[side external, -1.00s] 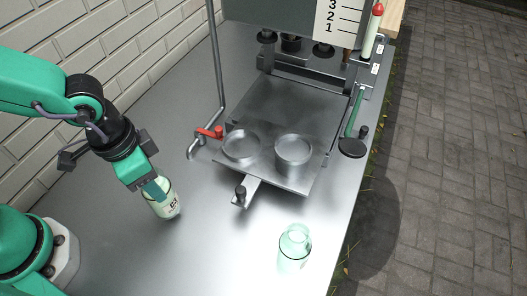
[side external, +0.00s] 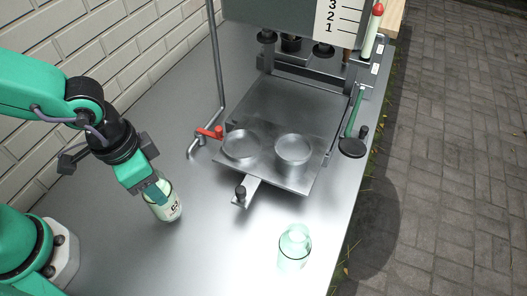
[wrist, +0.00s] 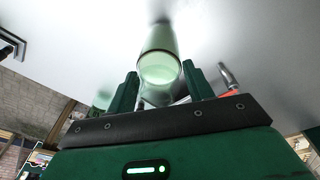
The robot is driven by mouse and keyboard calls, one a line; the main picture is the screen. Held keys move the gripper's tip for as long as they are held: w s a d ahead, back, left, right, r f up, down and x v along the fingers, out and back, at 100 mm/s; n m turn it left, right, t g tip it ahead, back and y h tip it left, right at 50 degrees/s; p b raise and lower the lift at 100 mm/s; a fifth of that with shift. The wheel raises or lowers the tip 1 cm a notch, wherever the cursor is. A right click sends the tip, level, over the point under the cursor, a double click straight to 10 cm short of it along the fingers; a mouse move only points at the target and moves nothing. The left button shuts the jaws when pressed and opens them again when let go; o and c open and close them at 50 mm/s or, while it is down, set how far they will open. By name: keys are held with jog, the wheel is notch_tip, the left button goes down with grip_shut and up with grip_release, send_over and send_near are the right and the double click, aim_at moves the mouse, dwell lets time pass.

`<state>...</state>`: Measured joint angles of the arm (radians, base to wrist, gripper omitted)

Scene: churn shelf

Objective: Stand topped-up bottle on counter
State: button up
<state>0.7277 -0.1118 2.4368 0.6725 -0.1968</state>
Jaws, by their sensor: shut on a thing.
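A glass bottle with a pale, whitish-green content and a dark-lettered label (side external: 172,208) is at the left of the metal counter (side external: 215,262). It is nearly upright with its base at or very close to the counter; I cannot tell whether it touches. My gripper (side external: 156,188) is shut on this bottle near its top. In the wrist view the bottle (wrist: 160,62) sits between the two green fingers of my gripper (wrist: 160,88). A second, clear greenish bottle (side external: 294,250) stands apart at the front right of the counter.
A metal tray with two round cups (side external: 293,150) is at the centre. A red-handled tap (side external: 210,132) is left of it, a green lever (side external: 355,115) right of it. The counter's right edge drops to paving (side external: 450,150). The front middle is clear.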

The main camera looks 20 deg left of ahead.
jog(key=shift+f, duration=0.15)
jog(key=shift+f, duration=0.45)
jog(key=shift+f, duration=0.8)
dwell(0.9)
dwell(0.4)
jog(key=o, duration=1.2)
jog(key=c, duration=0.3)
jog(key=shift+r, duration=4)
